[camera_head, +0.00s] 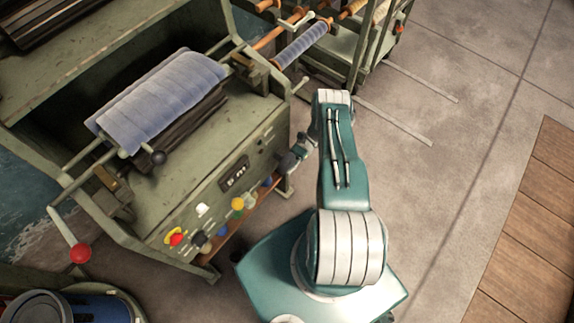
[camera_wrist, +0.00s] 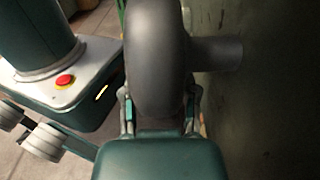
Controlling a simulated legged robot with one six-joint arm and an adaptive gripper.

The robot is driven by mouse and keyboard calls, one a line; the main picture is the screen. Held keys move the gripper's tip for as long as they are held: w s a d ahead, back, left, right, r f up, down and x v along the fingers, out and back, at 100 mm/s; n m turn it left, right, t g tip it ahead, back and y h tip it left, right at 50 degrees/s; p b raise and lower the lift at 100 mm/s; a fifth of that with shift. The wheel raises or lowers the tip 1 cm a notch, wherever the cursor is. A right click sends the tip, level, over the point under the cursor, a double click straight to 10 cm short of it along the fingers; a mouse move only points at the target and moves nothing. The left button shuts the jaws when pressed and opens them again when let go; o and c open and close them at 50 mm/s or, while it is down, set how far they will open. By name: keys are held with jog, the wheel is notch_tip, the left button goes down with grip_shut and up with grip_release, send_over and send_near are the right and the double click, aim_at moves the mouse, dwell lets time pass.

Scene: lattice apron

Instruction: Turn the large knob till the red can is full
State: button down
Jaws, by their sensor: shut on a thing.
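My gripper (camera_head: 293,158) is at the right end of the green machine's front panel in the head view, small and partly hidden by my arm. In the wrist view my gripper (camera_wrist: 160,112) has a finger on each side of a large dark grey rounded knob (camera_wrist: 157,55) and is shut on it. A thick grey stem runs right from the knob toward a dark green panel (camera_wrist: 275,90). The knob cannot be made out clearly in the head view. I cannot identify a red can in either view, so its fill cannot be told.
The green machine (camera_head: 205,185) carries a blue cloth roll (camera_head: 160,95) and a crank with a red ball (camera_head: 80,252). A red knob on a yellow plate (camera_head: 176,238) sits at the panel's lower left. The concrete floor (camera_head: 450,150) on the right is mostly clear.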

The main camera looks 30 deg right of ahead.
jog(key=shift+a+y, duration=0.1)
jog(key=shift+y, duration=0.4)
jog(key=shift+g, duration=0.3)
jog(key=shift+c, duration=1.9)
grip_release()
jog(key=shift+r, duration=0.1)
